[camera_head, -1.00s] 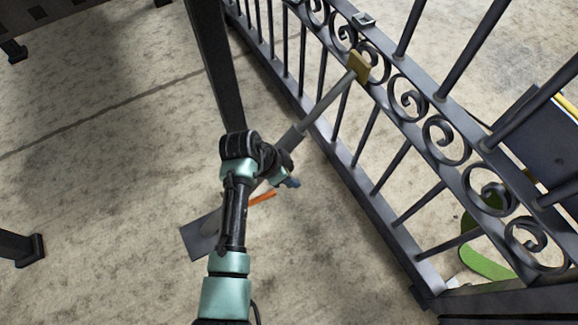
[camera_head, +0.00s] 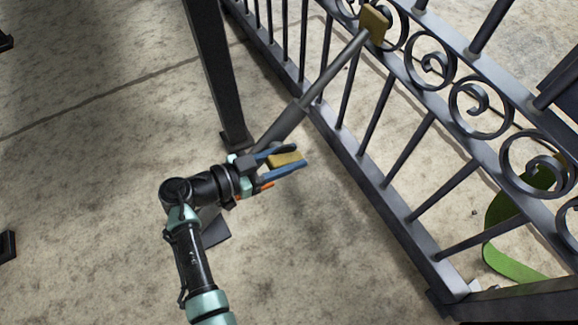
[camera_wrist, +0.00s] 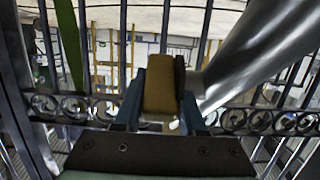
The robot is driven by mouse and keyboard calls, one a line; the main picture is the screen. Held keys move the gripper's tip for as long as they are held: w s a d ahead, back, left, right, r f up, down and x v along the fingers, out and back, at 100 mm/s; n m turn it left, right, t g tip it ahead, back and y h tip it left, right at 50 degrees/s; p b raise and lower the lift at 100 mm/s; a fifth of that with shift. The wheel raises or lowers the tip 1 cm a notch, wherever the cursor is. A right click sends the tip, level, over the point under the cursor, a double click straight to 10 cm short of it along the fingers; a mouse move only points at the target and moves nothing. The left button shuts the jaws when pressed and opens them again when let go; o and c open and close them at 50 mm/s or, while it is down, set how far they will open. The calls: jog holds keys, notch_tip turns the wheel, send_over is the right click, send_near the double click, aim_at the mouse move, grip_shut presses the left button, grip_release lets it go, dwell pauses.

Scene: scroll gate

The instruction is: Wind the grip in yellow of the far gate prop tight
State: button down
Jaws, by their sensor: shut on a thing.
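The gate prop (camera_head: 330,75) is a grey telescoping pole that slants from a tan pad (camera_head: 374,22) on the gate down to a flat foot on the floor. The yellow grip (camera_head: 285,160) is a small block beside the pole's lower part. My gripper (camera_head: 297,157) has its blue fingers shut on this grip, one on each side. In the wrist view the grip (camera_wrist: 160,85) stands between the two fingers, and the pole (camera_wrist: 250,50) runs close by on the right. An orange piece (camera_head: 266,185) shows just below the fingers. My wrist hides part of the lower pole.
The dark iron gate (camera_head: 400,215) with its row of scrolls runs diagonally on the right. A dark post (camera_head: 215,75) stands behind the gripper. A green curved object (camera_head: 505,260) lies beyond the gate.

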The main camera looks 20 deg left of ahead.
jog(key=shift+t+h+b, duration=1)
jog(key=shift+t+b, duration=0.3)
jog(key=shift+b, duration=0.25)
jog(key=shift+r, duration=0.15)
jog(key=c, duration=0.8)
grip_release()
jog(key=shift+o, duration=0.2)
jog(key=p+v, duration=0.3)
jog(key=v, duration=1)
jog(key=shift+o, duration=0.2)
